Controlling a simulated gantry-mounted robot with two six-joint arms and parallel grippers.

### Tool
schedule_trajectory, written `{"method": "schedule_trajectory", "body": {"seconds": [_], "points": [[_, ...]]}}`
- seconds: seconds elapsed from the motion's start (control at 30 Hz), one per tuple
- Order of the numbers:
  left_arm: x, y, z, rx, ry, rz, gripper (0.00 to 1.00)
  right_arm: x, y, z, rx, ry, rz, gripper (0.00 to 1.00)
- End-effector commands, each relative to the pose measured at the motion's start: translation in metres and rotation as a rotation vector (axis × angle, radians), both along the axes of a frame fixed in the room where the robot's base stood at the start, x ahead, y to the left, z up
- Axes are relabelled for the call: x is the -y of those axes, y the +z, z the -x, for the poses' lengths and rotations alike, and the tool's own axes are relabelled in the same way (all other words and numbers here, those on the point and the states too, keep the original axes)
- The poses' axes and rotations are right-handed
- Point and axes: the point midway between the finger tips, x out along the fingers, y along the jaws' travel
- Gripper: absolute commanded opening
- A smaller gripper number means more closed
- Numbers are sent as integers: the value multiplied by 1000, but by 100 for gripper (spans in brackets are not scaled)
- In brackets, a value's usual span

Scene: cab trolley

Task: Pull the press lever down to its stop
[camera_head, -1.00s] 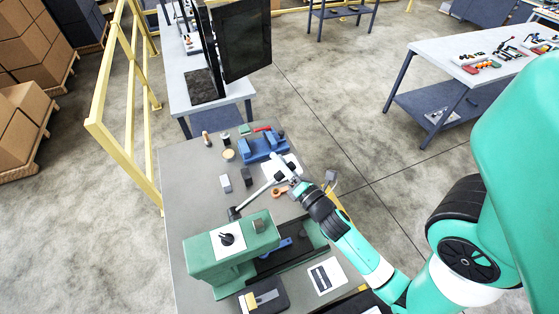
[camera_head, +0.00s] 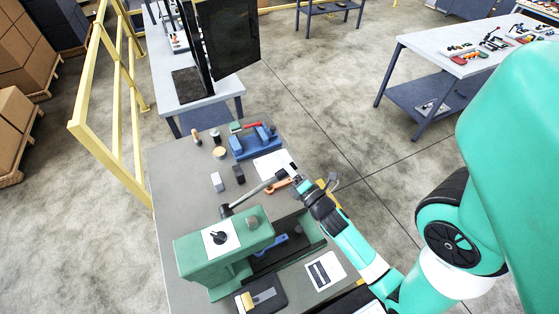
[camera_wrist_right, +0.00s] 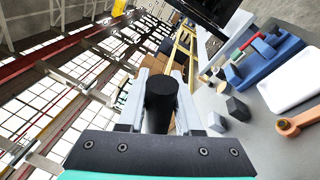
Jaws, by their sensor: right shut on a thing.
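The green press (camera_head: 225,250) stands on the front of the grey-topped trolley. Its lever (camera_head: 250,194) is a grey rod rising at a slant from a dark hub at the press's back to the upper right, ending in a black grip. My right gripper (camera_head: 288,181) is at that end. In the right wrist view, my right gripper (camera_wrist_right: 159,92) has its two pale fingers on either side of the black grip (camera_wrist_right: 161,100), shut on it. The fingers partly hide the grip in the head view. My left gripper is not in view.
A yellow rail (camera_head: 105,135) runs along the left. A monitor (camera_head: 222,40) stands on the bench behind.

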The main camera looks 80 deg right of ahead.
Motion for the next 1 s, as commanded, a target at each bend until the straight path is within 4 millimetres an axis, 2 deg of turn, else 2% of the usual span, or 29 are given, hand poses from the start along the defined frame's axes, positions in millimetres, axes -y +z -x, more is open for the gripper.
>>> {"method": "schedule_trajectory", "body": {"seconds": [0.33, 0.6, 1.0], "points": [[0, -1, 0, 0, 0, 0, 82, 0, -2, 0, 0, -1, -3, 0], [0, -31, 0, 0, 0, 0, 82, 6, -31, 8, 97, -2, -69, 0], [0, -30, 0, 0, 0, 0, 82, 6, -30, 9, 112, -2, -81, 0]]}}
